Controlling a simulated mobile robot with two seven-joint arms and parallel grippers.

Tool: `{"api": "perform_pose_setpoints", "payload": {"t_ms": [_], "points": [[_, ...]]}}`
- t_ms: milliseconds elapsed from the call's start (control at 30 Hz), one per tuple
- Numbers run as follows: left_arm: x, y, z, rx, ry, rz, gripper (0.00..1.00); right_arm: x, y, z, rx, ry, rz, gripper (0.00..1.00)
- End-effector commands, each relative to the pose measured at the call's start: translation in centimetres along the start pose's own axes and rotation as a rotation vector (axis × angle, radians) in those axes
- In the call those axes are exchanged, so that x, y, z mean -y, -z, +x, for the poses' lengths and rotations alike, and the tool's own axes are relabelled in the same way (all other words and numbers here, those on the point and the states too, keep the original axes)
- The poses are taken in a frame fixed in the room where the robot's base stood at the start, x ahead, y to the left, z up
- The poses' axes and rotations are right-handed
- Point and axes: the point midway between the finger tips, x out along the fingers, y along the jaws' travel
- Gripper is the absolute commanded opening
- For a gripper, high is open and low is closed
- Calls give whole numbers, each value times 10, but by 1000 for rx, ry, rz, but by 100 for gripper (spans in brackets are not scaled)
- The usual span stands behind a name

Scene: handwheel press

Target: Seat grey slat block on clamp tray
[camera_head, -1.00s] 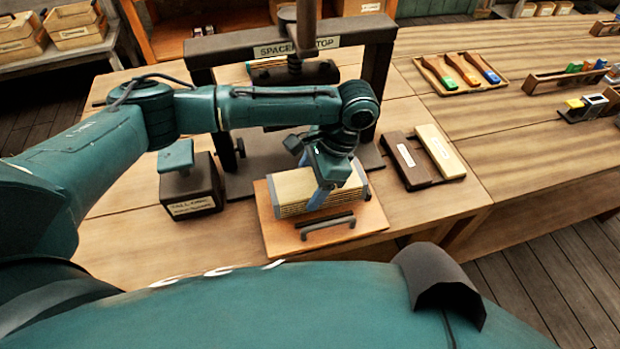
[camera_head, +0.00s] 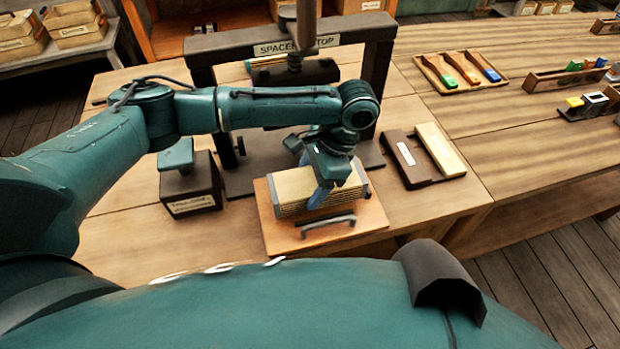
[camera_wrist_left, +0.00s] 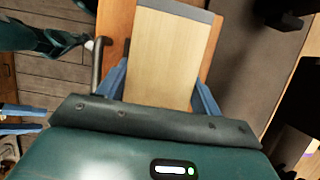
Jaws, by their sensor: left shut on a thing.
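The slat block (camera_head: 305,192) is pale wood with a layered side and grey end strips. My left gripper (camera_head: 322,195) is shut on it, with blue fingers on its two long sides. In the left wrist view the block (camera_wrist_left: 167,50) lies between the fingers (camera_wrist_left: 160,88). The clamp tray (camera_head: 288,240) is an orange-brown board with a grey handle (camera_head: 328,226) at its near edge. The block is over the tray; I cannot tell whether it touches it. In the left wrist view, my right gripper (camera_wrist_left: 22,118) shows at the left edge, its blue fingers apart.
The dark press frame (camera_head: 225,42) with its spindle stands behind the tray. A dark block with a teal top (camera_head: 188,190) stands left of the tray. A dark and a pale slat (camera_head: 440,150) lie to the right. Small trays (camera_head: 460,72) stand farther right.

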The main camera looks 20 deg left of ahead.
Motion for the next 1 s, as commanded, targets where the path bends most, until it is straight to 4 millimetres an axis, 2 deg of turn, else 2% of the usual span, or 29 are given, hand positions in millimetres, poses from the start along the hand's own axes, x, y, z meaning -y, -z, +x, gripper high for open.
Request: {"api": "perform_pose_setpoints", "payload": {"t_ms": [300,933,967,1000], "points": [[0,3,6,-1,-1,1,30,-2,3,3,-10,-1,-5,36],[0,7,17,0,1,0,30,-1,-4,2,1,0,-3,36],[0,7,17,-1,1,0,66,-1,-5,2,2,0,-3,36],[0,7,17,-1,1,0,69,-1,-5,2,3,0,-3,36]]}}
